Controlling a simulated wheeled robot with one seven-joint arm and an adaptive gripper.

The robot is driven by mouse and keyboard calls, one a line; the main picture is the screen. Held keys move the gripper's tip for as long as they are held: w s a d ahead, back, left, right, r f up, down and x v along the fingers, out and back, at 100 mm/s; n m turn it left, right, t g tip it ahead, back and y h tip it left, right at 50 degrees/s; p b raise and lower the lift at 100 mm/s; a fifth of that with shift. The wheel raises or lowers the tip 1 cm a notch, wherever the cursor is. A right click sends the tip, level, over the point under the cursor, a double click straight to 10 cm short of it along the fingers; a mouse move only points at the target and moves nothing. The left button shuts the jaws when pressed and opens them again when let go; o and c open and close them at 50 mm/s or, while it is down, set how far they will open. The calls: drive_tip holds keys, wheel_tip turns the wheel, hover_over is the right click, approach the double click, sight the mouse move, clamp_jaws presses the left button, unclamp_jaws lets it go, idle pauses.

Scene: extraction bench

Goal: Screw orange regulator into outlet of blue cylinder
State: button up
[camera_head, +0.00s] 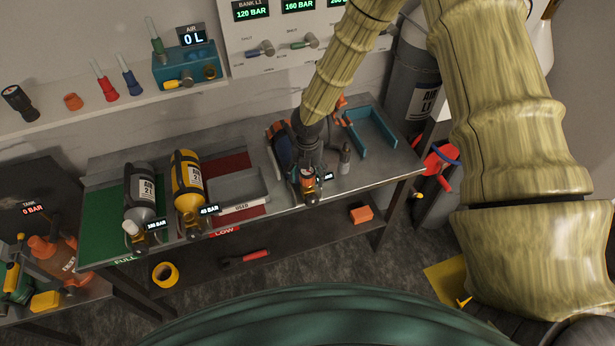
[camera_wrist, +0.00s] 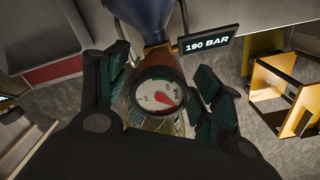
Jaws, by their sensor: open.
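The blue cylinder (camera_head: 281,147) lies on the bench, partly behind my gripper (camera_head: 309,168). In the wrist view the cylinder's blue end (camera_wrist: 143,16) tapers to a brass-coloured neck. My gripper (camera_wrist: 160,82) is open, with a dark green finger on each side of the regulator and gaps visible. A display beside the neck reads 190 BAR (camera_wrist: 208,43).
A small grey metal cylinder (camera_head: 344,158) and a blue bracket (camera_head: 371,130) stand right of the gripper. A grey USED tray (camera_head: 237,188), yellow cylinder (camera_head: 188,185) and grey cylinder (camera_head: 140,195) are to the left. An orange block (camera_head: 361,214) lies on the lower shelf.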

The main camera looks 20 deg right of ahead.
drive_tip(key=c, duration=1.2)
drive_tip(key=m+b, duration=0.1)
drive_tip(key=m, duration=0.2)
drive_tip(key=shift+f, duration=0.1)
drive_tip(key=m, duration=0.3)
drive_tip(key=shift+m+b, duration=0.35)
drive_tip(key=shift+m, duration=0.05)
drive_tip(key=m, duration=0.5)
drive_tip(key=shift+b, duration=0.35)
drive_tip(key=m, duration=0.7)
drive_tip(key=shift+m+b, duration=0.3)
drive_tip(key=m, duration=0.8)
